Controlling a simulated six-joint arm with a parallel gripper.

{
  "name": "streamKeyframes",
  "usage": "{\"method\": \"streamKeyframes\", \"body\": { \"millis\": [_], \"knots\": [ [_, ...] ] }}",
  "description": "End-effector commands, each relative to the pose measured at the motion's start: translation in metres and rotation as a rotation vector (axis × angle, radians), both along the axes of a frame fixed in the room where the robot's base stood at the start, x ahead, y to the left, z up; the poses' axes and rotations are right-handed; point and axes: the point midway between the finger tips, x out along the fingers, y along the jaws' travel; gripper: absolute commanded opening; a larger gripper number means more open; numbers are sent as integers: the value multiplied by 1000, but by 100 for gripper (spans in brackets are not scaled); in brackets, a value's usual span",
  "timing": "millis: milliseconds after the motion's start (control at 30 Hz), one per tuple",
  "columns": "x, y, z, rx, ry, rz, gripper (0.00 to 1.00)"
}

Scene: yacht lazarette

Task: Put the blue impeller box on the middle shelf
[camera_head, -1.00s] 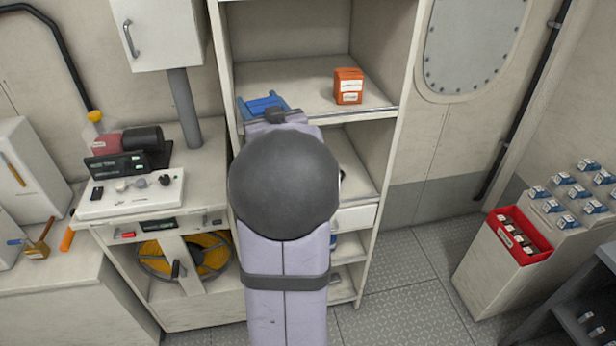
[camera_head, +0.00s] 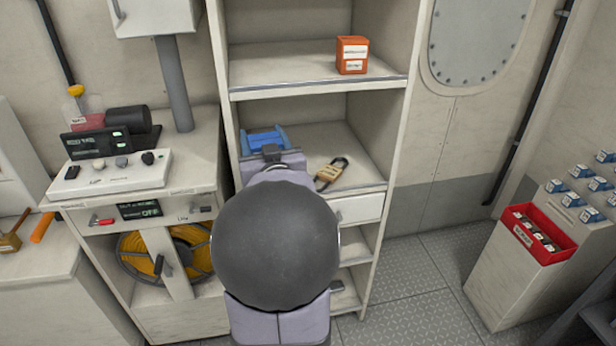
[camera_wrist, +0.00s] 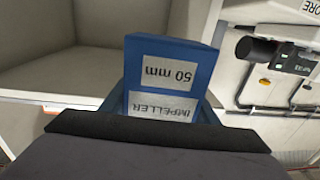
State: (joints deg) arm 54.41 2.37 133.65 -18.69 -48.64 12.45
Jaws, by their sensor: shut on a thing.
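The blue impeller box (camera_wrist: 172,52) is in my gripper. In the wrist view its "IMPELLER 50 mm" labels read upside down. My gripper (camera_head: 265,142) is shut on it, with the blue fingers on either side. In the head view the gripper and box are at the left part of the middle shelf's opening, below the upper shelf board; my arm hides what is under them. The middle shelf (camera_head: 350,150) shows bare surface at the back and right. I cannot tell whether the box touches it.
An orange box (camera_head: 352,55) stands on the upper shelf. The shelf unit's left upright (camera_head: 228,140) is close to my gripper. An instrument bench (camera_head: 190,150) stands at the left.

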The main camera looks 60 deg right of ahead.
Motion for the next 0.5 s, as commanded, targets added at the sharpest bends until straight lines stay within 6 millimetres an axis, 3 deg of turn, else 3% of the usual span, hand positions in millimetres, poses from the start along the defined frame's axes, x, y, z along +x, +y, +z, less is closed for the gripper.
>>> {"method": "streamKeyframes", "body": {
  "millis": [33,100,300,500],
  "knots": [
    [-1,1,-23,0,1,-6,30],
    [-3,2,-38,4,1,-18,30],
    [-8,3,-75,8,2,-48,30],
    [-11,5,-100,14,6,-68,30]
  ]
}}
